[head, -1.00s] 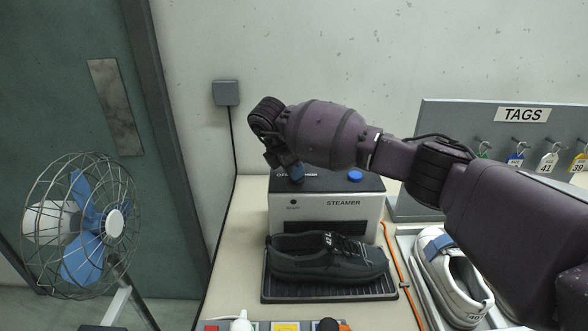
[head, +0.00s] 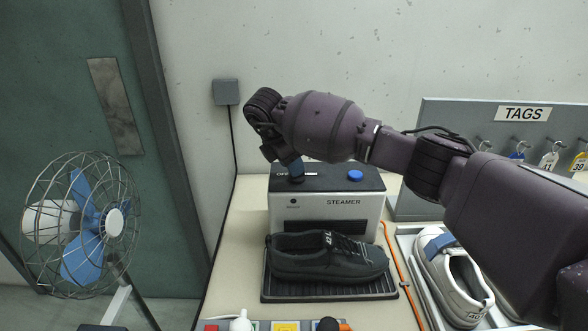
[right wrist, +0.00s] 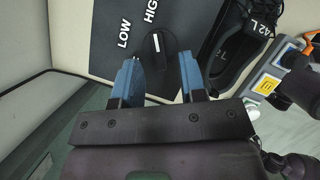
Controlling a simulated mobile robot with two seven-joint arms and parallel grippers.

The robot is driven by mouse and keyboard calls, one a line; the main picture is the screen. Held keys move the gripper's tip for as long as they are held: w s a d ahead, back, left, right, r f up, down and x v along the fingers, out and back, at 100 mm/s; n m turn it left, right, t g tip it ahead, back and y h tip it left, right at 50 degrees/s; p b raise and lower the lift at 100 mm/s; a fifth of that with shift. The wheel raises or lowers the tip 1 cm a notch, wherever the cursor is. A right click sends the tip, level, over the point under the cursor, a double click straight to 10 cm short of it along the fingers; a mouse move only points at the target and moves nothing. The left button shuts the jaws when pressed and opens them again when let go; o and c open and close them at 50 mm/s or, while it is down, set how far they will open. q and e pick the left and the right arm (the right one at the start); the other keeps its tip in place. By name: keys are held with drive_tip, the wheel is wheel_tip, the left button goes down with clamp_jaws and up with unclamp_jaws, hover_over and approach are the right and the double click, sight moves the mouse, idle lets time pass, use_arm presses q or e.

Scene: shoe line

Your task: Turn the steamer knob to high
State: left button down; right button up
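The steamer (head: 325,207) is a pale box with a dark top, standing at the back of the table. Its dark round knob (right wrist: 157,58) shows in the right wrist view with a white line on it. The line points towards the HIGH label (right wrist: 151,11); the LOW label (right wrist: 124,33) is to the left. My right gripper (right wrist: 160,66) is open, with one blue finger on each side of the knob; whether they touch it I cannot tell. In the head view my right gripper (head: 297,178) is over the left of the steamer top. My left gripper is out of view.
A blue button (head: 355,175) is on the steamer top. A black shoe (head: 327,258) lies on a dark tray (head: 330,296) in front. A white shoe (head: 452,270) is to the right, near an orange cable. A tag board (head: 455,120) stands behind; a fan (head: 85,220) is left.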

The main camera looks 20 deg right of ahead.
drive_tip(key=v, duration=0.8)
drive_tip(key=shift+a, duration=0.15)
drive_tip(key=shift+r, duration=0.15)
